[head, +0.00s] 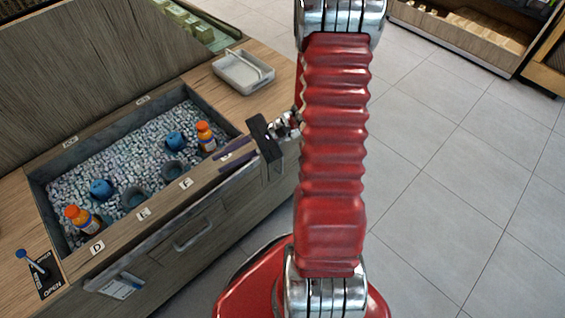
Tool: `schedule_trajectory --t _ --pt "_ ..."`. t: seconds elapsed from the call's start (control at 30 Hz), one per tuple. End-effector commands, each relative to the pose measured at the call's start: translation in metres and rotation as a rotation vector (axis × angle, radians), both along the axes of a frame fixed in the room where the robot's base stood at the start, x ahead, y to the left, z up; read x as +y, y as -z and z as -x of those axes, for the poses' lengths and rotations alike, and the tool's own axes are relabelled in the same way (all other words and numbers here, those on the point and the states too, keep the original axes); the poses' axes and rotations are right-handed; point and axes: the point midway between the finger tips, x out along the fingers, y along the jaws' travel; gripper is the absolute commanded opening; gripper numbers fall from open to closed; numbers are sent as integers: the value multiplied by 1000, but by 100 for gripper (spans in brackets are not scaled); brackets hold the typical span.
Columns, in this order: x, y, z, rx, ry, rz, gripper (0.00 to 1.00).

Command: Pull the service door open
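The wooden front of the counter has a panel (211,239) with a silver bar handle (193,238); it looks like the service door and sits flush, shut. My gripper (224,157) is at the right end of the counter, above its front edge and up and to the right of the handle. Its two dark fingers point left and stand apart, with nothing seen between them. The gripper is clear of the handle. My red arm hides part of the counter's right end.
A sunken bin of ice (120,150) holds orange-capped bottles (206,138) and blue items. A white tray (243,72) stands at the back right. A blue-tipped lever (33,262) by an OPEN label is at the front left. The tiled floor (440,180) on the right is clear.

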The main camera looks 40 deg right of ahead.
Motion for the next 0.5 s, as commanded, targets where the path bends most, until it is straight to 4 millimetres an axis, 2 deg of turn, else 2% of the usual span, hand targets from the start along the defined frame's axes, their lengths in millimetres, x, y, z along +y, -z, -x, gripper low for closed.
schedule_trajectory --t 0.3,0.5 --pt "-53 48 -14 21 275 -212 18" --pt "-89 83 -14 22 457 -332 18"
